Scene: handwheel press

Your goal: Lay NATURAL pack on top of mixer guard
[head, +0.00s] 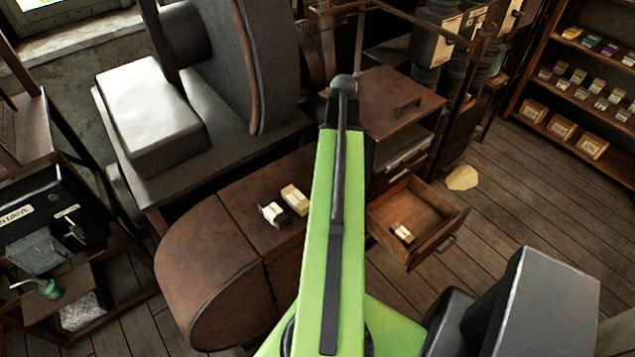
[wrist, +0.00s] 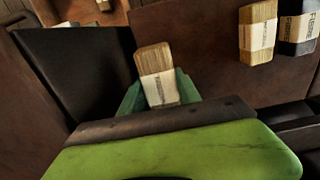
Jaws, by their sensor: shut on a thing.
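My gripper (wrist: 160,92) is shut on a tan pack (wrist: 155,62) with a pale paper band; its lettering is too small to read surely, so I cannot confirm it is the NATURAL pack. The mixer guard appears to be the brown, rounded housing (head: 205,265) left of my arm; its flat top also shows in the wrist view (wrist: 200,50). Another tan pack (head: 295,199) and a dark pack (head: 272,213) lie side by side on it, also in the wrist view (wrist: 258,32) (wrist: 298,25). In the head view my arm hides my gripper and the held pack.
A grey machine with a big wheel (head: 255,65) stands behind the guard. Shelves (head: 590,85) stand at the far right.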

